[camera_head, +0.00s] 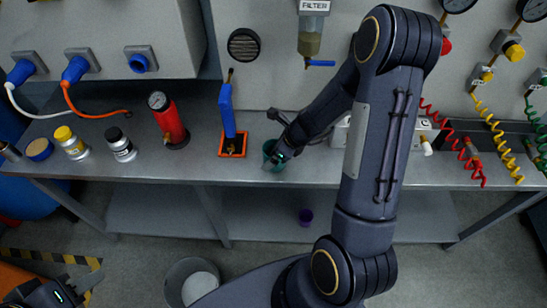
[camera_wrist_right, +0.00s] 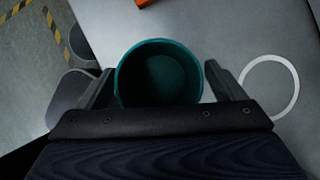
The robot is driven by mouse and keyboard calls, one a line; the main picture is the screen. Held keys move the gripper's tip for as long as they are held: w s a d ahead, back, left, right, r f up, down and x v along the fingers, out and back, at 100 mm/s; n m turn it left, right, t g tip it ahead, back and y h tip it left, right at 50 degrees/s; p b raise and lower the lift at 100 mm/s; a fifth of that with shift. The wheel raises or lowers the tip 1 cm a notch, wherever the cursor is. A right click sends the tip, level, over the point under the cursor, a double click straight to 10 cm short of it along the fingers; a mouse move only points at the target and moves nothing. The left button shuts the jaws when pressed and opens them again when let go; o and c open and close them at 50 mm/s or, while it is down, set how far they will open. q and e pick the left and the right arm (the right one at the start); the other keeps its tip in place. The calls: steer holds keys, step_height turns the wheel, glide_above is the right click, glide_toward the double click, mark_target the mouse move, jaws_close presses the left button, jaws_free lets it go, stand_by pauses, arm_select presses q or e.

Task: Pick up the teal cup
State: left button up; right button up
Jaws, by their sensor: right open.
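The teal cup (camera_head: 270,163) stands near the front edge of the grey metal workbench, partly hidden by my right gripper (camera_head: 280,152) in the head view. In the right wrist view the teal cup (camera_wrist_right: 160,75) is seen from above, its round mouth open and its inside dark. My right gripper (camera_wrist_right: 161,82) is open, with one finger on each side of the cup. A small gap shows at the right finger; contact at the left finger cannot be told. My left gripper (camera_head: 68,292) is at the bottom left corner, away from the bench, its fingers too small to read.
Left of the cup on the bench (camera_head: 330,174) are a blue-handled tool on an orange base (camera_head: 228,125), a red cylinder with gauge (camera_head: 168,120) and small jars (camera_head: 120,145). Coiled hoses (camera_head: 493,135) hang at right.

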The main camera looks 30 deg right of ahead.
steer(key=shift+x, duration=1.05)
steer(key=c, duration=1.1)
steer(key=shift+o, duration=0.2)
steer(key=shift+r, duration=0.2)
